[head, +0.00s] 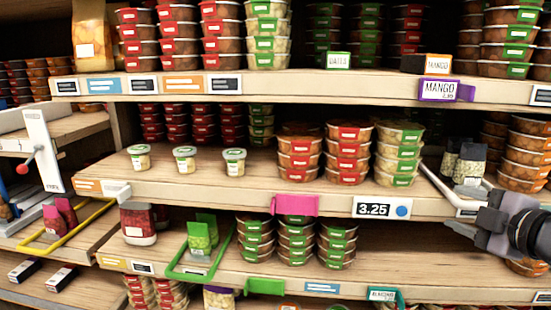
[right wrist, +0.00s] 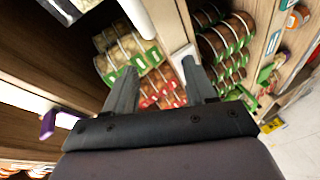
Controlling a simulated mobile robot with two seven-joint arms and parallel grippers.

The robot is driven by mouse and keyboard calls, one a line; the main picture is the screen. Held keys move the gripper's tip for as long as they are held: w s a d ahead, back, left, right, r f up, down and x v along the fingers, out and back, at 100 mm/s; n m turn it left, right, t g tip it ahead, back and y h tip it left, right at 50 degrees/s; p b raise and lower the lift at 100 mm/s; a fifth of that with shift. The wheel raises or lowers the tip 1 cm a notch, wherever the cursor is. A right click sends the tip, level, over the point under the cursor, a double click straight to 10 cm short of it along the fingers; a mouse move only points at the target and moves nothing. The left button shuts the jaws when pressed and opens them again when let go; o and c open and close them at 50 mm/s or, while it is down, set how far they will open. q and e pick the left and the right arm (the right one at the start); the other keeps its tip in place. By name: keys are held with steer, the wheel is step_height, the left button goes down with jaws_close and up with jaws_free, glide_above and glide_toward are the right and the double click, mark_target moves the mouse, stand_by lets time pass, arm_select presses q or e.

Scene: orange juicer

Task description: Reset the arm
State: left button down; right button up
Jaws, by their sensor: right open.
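My right gripper (head: 462,228) is at the right edge of the head view, in front of the middle and lower shelves. Its arm comes in from the right. In the right wrist view, the two fingers of my right gripper (right wrist: 160,87) stand apart with nothing held between them. Beyond them are stacked tubs with green labels (right wrist: 130,58) and red labels (right wrist: 162,85). My left gripper is not in view.
Shelves hold stacked tubs (head: 348,150) and three small cups (head: 184,158). A 3.25 price tag (head: 382,208) and a pink tag (head: 295,205) are on the middle shelf edge. A white tray (head: 447,188) lies close to my right gripper. A white device with a red knob (head: 40,150) stands left.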

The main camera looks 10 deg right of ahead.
steer(key=s+a+f+m+g, duration=0.2)
steer(key=s+f, duration=0.1)
steer(key=f, duration=0.4)
steer(key=s+a+f+m+g+h, duration=0.1)
steer(key=s+a+f+m, duration=0.15)
steer(key=f, duration=0.45)
steer(key=s+a+f+m+g, duration=0.2)
steer(key=s+f, duration=0.1)
steer(key=f, duration=0.3)
steer(key=s+a+f+m+g, duration=0.3)
steer(key=s+a+f, duration=0.25)
steer(key=s, duration=0.35)
steer(key=s+a+f+m+g, duration=0.35)
steer(key=s+f, duration=0.25)
steer(key=s, duration=0.3)
steer(key=w+a+f+t+y, duration=0.1)
steer(key=w+a+f+t, duration=0.2)
steer(key=w+f+t, duration=0.3)
steer(key=shift+f+t+y, duration=0.4)
steer(key=shift+f+t, duration=0.05)
steer(key=shift+f, duration=0.7)
